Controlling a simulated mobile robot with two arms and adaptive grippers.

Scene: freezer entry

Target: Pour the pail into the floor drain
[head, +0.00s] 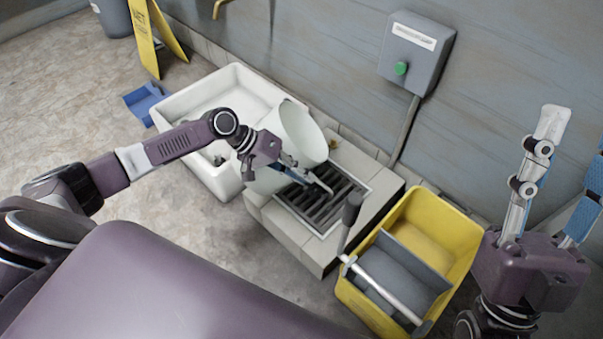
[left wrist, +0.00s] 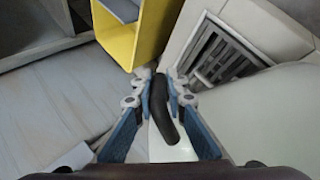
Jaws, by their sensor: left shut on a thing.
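The pail's pale wall (left wrist: 265,115) fills the right of that view. Its contents cannot be seen. The floor drain (head: 328,203) is a dark slotted grate in a raised tiled block; it also shows in the left wrist view (left wrist: 222,55). My right gripper (head: 572,170) is open and empty at the right.
A yellow mop bucket (head: 455,240) with a grey wringer stands right of the drain. A white basin (head: 232,88) is on the left. A grey box with a green button (head: 418,50) is on the wall behind. A yellow sign (head: 145,38) and blue dustpan (head: 146,102) are further left.

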